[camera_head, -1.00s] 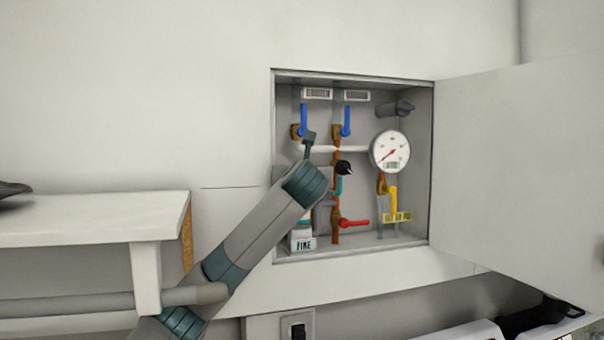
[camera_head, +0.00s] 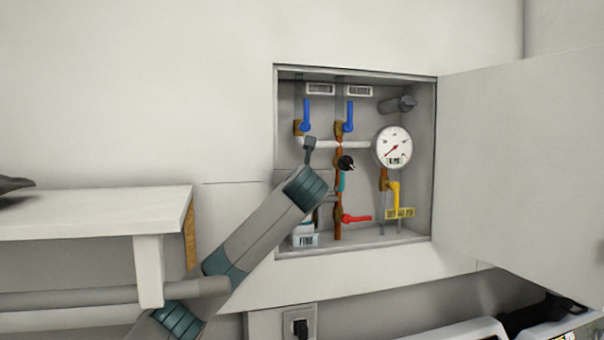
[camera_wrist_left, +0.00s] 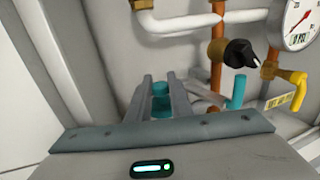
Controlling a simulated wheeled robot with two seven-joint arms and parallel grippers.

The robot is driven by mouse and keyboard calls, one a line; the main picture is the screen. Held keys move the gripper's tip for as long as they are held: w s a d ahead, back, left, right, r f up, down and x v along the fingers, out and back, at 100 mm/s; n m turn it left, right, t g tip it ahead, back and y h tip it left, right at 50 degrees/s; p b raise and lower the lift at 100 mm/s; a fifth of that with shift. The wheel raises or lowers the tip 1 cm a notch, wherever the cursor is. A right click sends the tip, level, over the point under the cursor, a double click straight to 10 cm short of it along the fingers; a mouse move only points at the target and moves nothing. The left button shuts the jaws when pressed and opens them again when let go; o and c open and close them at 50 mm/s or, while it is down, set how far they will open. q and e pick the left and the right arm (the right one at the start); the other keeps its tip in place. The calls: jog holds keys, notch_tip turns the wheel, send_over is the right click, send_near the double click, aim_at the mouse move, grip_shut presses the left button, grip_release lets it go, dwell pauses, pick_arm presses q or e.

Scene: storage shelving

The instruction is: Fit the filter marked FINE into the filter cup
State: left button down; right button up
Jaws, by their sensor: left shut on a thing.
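A white label reading FINE (camera_head: 306,241) shows at the lower left of the wall cabinet, in front of a pale body mostly hidden behind my left arm. In the wrist view, my left gripper (camera_wrist_left: 160,92) is shut with a teal cylindrical piece (camera_wrist_left: 161,104) between its two grey fingers. Whether this piece belongs to the filter marked FINE cannot be told. In the head view my arm hides the fingertips and what they hold. I cannot make out the filter cup with certainty. My right gripper is in neither view.
The open cabinet holds copper pipes (camera_head: 339,190), blue valve levers (camera_head: 348,114), a black knob (camera_head: 345,162), a red lever (camera_head: 356,218), a yellow lever (camera_head: 393,196) and a gauge (camera_head: 394,147). The door (camera_head: 515,170) stands open right. A white shelf (camera_head: 90,215) is left.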

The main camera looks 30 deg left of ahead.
pick_arm(q)
jog(key=shift+f+b, duration=0.85)
jog(key=shift+f, duration=1.5)
jog(key=c, duration=1.5)
grip_release()
jog(key=shift+d, duration=0.1)
